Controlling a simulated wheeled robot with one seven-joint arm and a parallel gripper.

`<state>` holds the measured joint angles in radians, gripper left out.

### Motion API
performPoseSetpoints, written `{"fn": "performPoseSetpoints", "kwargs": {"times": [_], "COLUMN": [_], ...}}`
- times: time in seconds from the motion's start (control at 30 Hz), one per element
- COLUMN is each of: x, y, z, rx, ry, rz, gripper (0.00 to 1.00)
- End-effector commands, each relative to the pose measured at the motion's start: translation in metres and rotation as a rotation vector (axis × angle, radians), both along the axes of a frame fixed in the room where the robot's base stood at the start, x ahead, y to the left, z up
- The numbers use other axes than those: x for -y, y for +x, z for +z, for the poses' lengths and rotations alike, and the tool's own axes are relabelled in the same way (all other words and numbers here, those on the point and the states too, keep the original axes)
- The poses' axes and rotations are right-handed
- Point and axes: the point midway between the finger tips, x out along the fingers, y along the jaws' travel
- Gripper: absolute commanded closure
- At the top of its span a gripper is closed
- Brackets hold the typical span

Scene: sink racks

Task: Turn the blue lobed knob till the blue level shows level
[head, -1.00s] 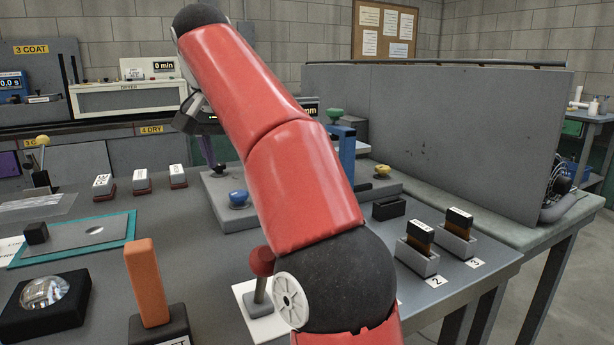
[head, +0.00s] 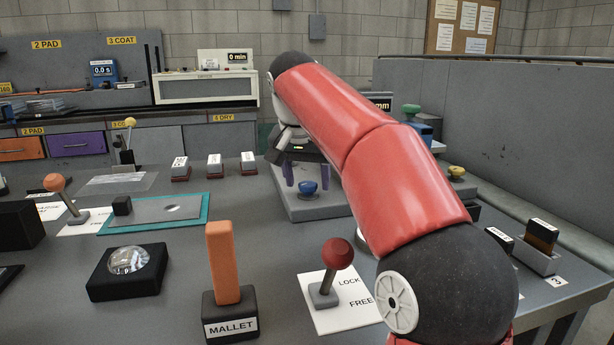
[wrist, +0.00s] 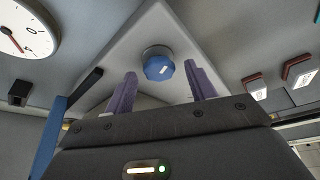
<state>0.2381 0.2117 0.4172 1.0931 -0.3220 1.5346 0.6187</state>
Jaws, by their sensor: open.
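The blue lobed knob (head: 308,188) stands on the left front part of a grey plate (head: 308,211). In the wrist view the knob (wrist: 158,66) has a short white mark and lies beyond and between my fingertips. My gripper (head: 305,172) has purple fingers and hangs over the knob; it also shows in the wrist view (wrist: 161,84), open and empty. I see no contact with the knob. I cannot make out the blue level's reading in either view.
A yellow knob (head: 456,172) and a green knob (head: 410,109) stand right of my arm. A red-balled lever (head: 337,255) and an orange mallet handle (head: 222,262) stand in front. The wrist view shows a round dial (wrist: 22,28) and a blue upright (wrist: 48,138).

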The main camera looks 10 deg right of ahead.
Motion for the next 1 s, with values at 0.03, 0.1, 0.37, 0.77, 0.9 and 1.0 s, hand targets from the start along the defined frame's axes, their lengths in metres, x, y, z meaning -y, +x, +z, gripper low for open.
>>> {"fn": "performPoseSetpoints", "kwargs": {"times": [0.03, 0.1, 0.37, 0.77, 0.9, 1.0], "x": [0.0000, 0.0000, 0.0000, -0.0036, -0.0026, -0.0022], "y": [0.0000, 0.0000, -0.0001, 0.0021, 0.0021, 0.0019], "z": [0.0001, 0.0001, 0.0002, -0.0001, 0.0002, 0.0006], "rx": [0.000, 0.000, 0.000, -0.001, 0.000, 0.001], "ry": [0.000, 0.000, 0.000, 0.000, -0.001, 0.000], "rz": [0.000, 0.000, 0.000, -0.296, -0.385, -0.398], "gripper": [0.47, 0.56, 0.89, 0.89, 0.89, 0.89]}}
